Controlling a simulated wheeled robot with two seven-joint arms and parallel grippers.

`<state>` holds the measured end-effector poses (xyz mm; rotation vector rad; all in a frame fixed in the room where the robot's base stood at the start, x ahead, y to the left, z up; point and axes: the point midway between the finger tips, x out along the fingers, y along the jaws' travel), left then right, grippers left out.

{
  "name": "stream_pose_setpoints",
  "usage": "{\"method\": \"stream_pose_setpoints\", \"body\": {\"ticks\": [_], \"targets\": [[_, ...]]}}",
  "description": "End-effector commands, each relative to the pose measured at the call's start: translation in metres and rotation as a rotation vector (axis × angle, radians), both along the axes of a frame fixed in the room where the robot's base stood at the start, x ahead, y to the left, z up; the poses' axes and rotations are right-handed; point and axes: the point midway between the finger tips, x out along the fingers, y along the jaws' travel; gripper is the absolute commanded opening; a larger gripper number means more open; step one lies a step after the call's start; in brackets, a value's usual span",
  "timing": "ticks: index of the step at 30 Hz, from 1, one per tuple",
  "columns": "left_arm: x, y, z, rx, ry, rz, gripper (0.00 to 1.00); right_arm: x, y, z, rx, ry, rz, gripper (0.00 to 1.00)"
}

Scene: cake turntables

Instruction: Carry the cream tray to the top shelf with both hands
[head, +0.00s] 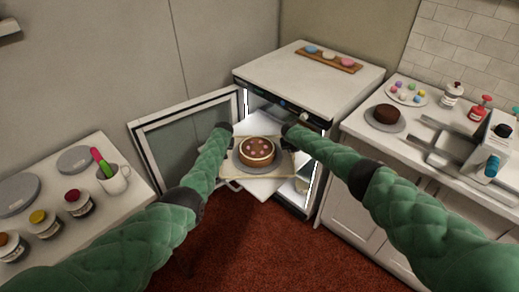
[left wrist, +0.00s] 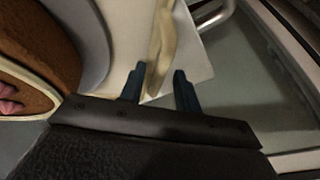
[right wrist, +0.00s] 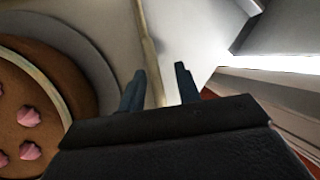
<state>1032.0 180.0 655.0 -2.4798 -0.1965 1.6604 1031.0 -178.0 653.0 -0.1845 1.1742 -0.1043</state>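The cream tray (head: 291,169) sits on a white pulled-out shelf (head: 262,188) at the front of the open cabinet. It carries a grey turntable with a brown cake (head: 257,150) dotted pink. My left gripper (head: 226,127) is at the tray's left side; in the left wrist view its open fingers (left wrist: 159,88) stand either side of the tray's rim (left wrist: 163,40). My right gripper (head: 287,128) is at the right side; in the right wrist view its open fingers (right wrist: 160,88) also straddle the rim (right wrist: 147,45), with a gap showing. The top shelf cannot be clearly told apart inside the cabinet.
The glass cabinet door (head: 188,135) stands open to the left. The white cabinet (head: 305,75) has a wooden board (head: 330,58) with pastel items on top. A left counter holds jars and a mug (head: 114,180). The right counter holds a dark cake (head: 386,114) and bottles.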

Motion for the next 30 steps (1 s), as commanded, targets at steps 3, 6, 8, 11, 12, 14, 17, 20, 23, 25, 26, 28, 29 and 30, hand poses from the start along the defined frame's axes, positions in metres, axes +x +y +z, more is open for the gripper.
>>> {"method": "stream_pose_setpoints", "body": {"ticks": [3,6,8,11,12,14,17,20,23,25,26,28,29,30], "targets": [[0.000,-0.001,0.000,-0.001,0.000,0.000,0.32,0.000,0.001,0.000,0.002,-0.001,0.001,0.33],[0.000,-0.001,0.000,-0.001,0.000,0.000,0.32,0.000,0.002,0.001,0.002,-0.001,0.001,0.33],[0.000,-0.001,0.000,-0.001,0.000,-0.001,0.32,0.000,0.002,0.001,0.003,-0.001,0.001,0.33],[-0.001,-0.002,0.000,-0.001,0.000,-0.002,0.32,0.000,0.003,0.001,0.003,-0.002,0.002,0.33],[-0.001,-0.002,0.001,-0.002,0.000,-0.001,0.32,0.000,0.003,0.001,0.003,-0.002,0.002,0.33],[-0.002,-0.003,0.003,-0.002,0.000,-0.001,0.32,0.000,0.003,0.001,0.003,-0.001,0.003,0.33],[-0.004,-0.004,0.009,-0.002,-0.002,-0.001,0.32,0.000,0.003,0.001,0.003,-0.001,0.003,0.33],[-0.007,-0.006,0.018,-0.001,-0.001,-0.002,0.32,0.000,0.003,0.001,0.003,-0.001,0.003,0.33],[-0.012,-0.008,0.026,-0.002,-0.001,-0.001,0.32,0.000,0.003,0.001,0.003,-0.001,0.003,0.33],[-0.015,-0.010,0.036,-0.002,-0.002,-0.001,0.32,0.000,0.003,0.001,0.003,-0.001,0.003,0.33],[-0.016,-0.010,0.039,-0.002,-0.001,-0.001,0.32,0.000,0.003,0.001,0.003,-0.001,0.003,0.33],[-0.020,-0.012,0.047,-0.002,-0.001,-0.001,0.32,0.000,0.003,0.001,0.003,-0.001,0.003,0.33],[-0.022,-0.013,0.051,-0.002,-0.001,-0.001,0.32,0.000,0.003,0.001,0.003,-0.001,0.003,0.33],[-0.024,-0.014,0.056,-0.002,-0.002,-0.001,0.32,0.000,0.003,0.001,0.003,-0.001,0.003,0.33]]}}
